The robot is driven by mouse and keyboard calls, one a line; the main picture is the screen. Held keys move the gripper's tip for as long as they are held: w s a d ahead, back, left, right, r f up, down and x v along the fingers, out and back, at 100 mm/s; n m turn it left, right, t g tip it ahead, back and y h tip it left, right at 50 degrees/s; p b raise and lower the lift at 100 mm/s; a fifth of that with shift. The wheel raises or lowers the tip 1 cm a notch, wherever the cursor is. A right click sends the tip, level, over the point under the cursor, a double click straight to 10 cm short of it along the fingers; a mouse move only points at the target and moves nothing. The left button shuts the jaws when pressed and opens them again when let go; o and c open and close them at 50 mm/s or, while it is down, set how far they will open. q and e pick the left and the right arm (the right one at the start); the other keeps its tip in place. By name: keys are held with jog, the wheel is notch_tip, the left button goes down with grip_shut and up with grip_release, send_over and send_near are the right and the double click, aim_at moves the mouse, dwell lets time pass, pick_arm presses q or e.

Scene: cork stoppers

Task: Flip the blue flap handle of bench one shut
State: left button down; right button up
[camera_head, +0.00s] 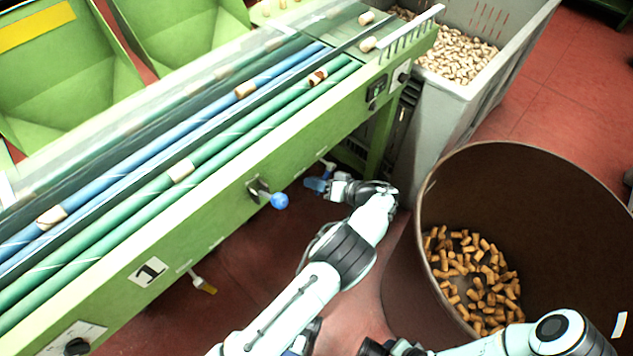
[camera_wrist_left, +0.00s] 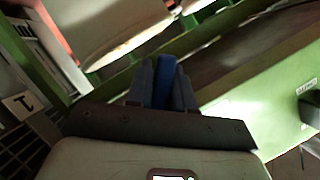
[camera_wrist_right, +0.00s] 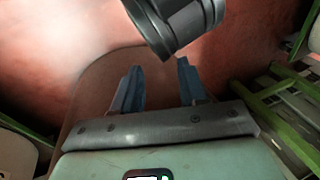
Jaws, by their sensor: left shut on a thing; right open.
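The blue flap handle (camera_head: 314,184) hangs below the near side of the green bench marked 1 (camera_head: 300,140), by a white fitting. My left gripper (camera_head: 325,186) is at it. In the left wrist view the two fingers of the left gripper (camera_wrist_left: 163,85) are shut on the blue handle (camera_wrist_left: 165,72), which stands up between them. The gripper hides part of the handle. My right gripper (camera_wrist_right: 160,88) is open and empty in the right wrist view, well away from the handle.
A blue ball knob (camera_head: 279,201) sticks out of the bench side, left of my left gripper. A yellow handle (camera_head: 204,286) hangs further left. A large brown bin (camera_head: 530,185) with corks stands right of my left arm. A grey crate (camera_head: 432,115) of corks stands behind.

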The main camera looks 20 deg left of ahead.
jog(key=shift+w, duration=0.1)
pick_arm(q)
jog(key=shift+s+a+r+m+g+y+b, duration=0.15)
jog(key=shift+s+r+m+g+y, duration=0.3)
jog(key=shift+m, duration=0.45)
jog(key=shift+s+a+r+m+g+y+b, duration=0.1)
jog(key=shift+s+r+m+g+y+b, duration=0.15)
jog(key=shift+r+m, duration=0.55)
jog(key=shift+s+a+r+m+g+y+b, duration=0.1)
jog(key=shift+s+r+m+g+y+b, duration=0.2)
jog(key=shift+m, duration=0.7)
pick_arm(e)
jog(key=shift+w+d+f+t, duration=0.15)
jog(key=shift+w+d+f, duration=0.2)
jog(key=shift+w, duration=0.15)
jog(key=shift+w+d+f+t, duration=0.15)
jog(key=shift+w+d+f, duration=0.05)
jog(key=shift+w+f, duration=0.2)
pick_arm(q)
jog(key=shift+r, duration=0.15)
jog(key=c, duration=1.1)
grip_release()
pick_arm(e)
jog(key=shift+w, duration=0.1)
